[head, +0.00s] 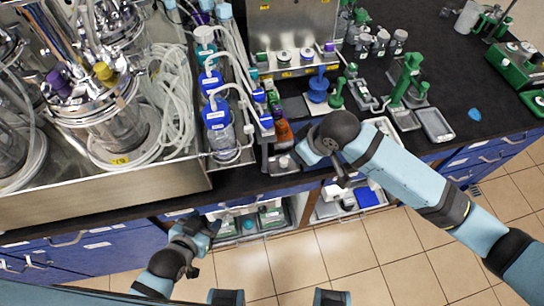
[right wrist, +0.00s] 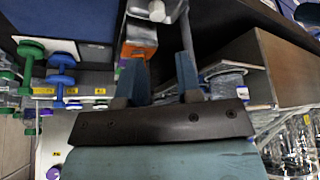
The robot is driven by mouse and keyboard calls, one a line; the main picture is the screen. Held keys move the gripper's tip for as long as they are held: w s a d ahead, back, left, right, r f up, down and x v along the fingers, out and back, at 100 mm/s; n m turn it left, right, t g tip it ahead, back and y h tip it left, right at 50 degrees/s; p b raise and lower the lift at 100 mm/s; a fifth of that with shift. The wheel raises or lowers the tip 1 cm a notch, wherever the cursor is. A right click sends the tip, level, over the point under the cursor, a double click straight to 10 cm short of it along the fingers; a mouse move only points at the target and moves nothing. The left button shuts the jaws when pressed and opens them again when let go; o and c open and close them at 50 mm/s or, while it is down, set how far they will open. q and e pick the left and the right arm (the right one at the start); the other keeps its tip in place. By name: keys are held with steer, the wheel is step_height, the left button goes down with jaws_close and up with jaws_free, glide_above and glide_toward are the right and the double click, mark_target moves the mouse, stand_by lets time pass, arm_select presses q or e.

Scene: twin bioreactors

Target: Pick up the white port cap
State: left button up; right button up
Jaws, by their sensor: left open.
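A small white rounded piece (right wrist: 157,10), which may be the white port cap, shows at the top edge of the right wrist view, partly cut off. My right gripper (right wrist: 158,62) is open, its two blue fingers apart with nothing held between them. The white piece lies beyond the fingertips, apart from them. In the head view the right hand is over the bench's front edge, mostly hidden by its own wrist. A small pale piece on a grey holder (head: 284,163) sits just left of it. My left gripper (head: 208,229) is open and empty, low in front of the drawers.
Blue-capped bottles (head: 216,112) and tubing stand left of the right hand, beside the steel bioreactor tray (head: 110,190). Green and blue stands (head: 318,88) are behind right. An open drawer (head: 262,222) projects below the bench.

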glide_above(284, 161)
steer(key=s+d, duration=0.2)
step_height(284, 161, down, 7)
steer(key=shift+w+d+r, duration=0.1)
steer(key=shift+r, duration=0.1)
steer(key=p+x, duration=0.1)
steer(key=x, duration=0.5)
steer(key=shift+w+f, duration=0.1)
steer(key=shift+w, duration=0.15)
steer(key=c, duration=0.5)
